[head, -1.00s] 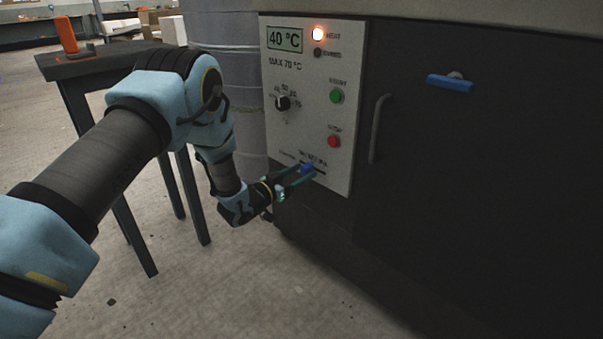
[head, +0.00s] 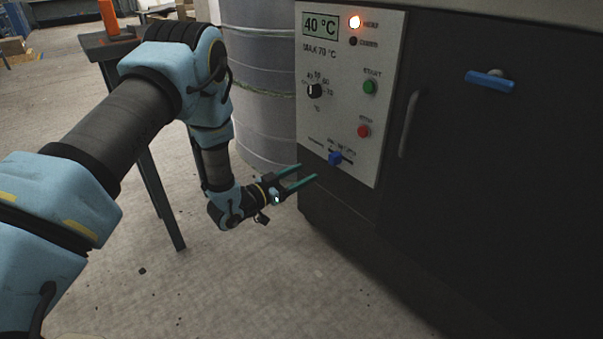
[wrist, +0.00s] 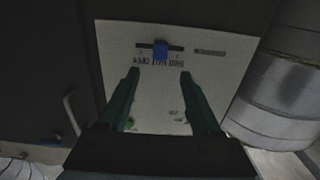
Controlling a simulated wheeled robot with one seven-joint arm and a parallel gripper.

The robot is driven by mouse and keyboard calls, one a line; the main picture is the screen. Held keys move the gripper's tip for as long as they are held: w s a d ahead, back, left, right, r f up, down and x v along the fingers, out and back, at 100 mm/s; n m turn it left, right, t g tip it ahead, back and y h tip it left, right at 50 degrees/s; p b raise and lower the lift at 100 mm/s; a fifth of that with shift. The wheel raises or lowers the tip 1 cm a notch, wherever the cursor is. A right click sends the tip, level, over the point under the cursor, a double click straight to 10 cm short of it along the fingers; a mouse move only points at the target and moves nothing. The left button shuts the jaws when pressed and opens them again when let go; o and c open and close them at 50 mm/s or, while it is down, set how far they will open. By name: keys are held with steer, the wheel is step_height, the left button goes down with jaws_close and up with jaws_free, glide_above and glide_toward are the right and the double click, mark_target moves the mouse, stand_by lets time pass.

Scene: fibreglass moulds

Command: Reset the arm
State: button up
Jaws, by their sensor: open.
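My gripper (head: 308,175) is open and empty, low in front of the oven's control panel (head: 350,100) in the head view. Its two green fingers point toward the panel's bottom edge, apart from it. The blue slider knob (head: 335,158) sits just right of the fingertips, on a slot at the panel's bottom. In the wrist view my gripper (wrist: 158,72) shows both fingers spread, with the blue knob (wrist: 160,50) beyond them and nothing between them.
A dark oven door with a handle (head: 408,125) and blue latch (head: 489,81) is at right. A grey drum (head: 262,85) and a table (head: 105,48) stand behind my arm. Floor at lower centre is clear.

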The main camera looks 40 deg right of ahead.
steer(key=w+a+r+n+t+y, duration=0.3)
steer(key=w+a+t+y, duration=0.1)
steer(key=w+a, duration=0.4)
steer(key=w+a+r+n+t+y, duration=0.3)
steer(key=w+a, duration=0.3)
steer(key=w, duration=0.5)
steer(key=a+r+n+y, duration=0.2)
steer(key=a+y, duration=0.1)
steer(key=a, duration=0.6)
steer(key=s+a+r+n+y, duration=0.1)
steer(key=a+r+n+y, duration=0.15)
steer(key=a, duration=0.65)
steer(key=a+r+n+y, duration=0.1)
steer(key=a+n+y, duration=0.2)
steer(key=a, duration=0.7)
steer(key=s+a+r+n+g+y, duration=0.2)
steer(key=s+a+r+n+g, duration=0.15)
steer(key=s+a, duration=1)
steer(key=w+d+p+v, duration=0.1)
steer(key=w+p+v, duration=0.1)
steer(key=p+v, duration=1.3)
steer(key=w+d+r+p+v, duration=0.1)
steer(key=w+d+p+v, duration=0.1)
steer(key=p+v, duration=1.4)
steer(key=shift+w+r+g+p, duration=0.4)
steer(key=shift+w+g+p, duration=0.05)
steer(key=shift+w+p, duration=0.2)
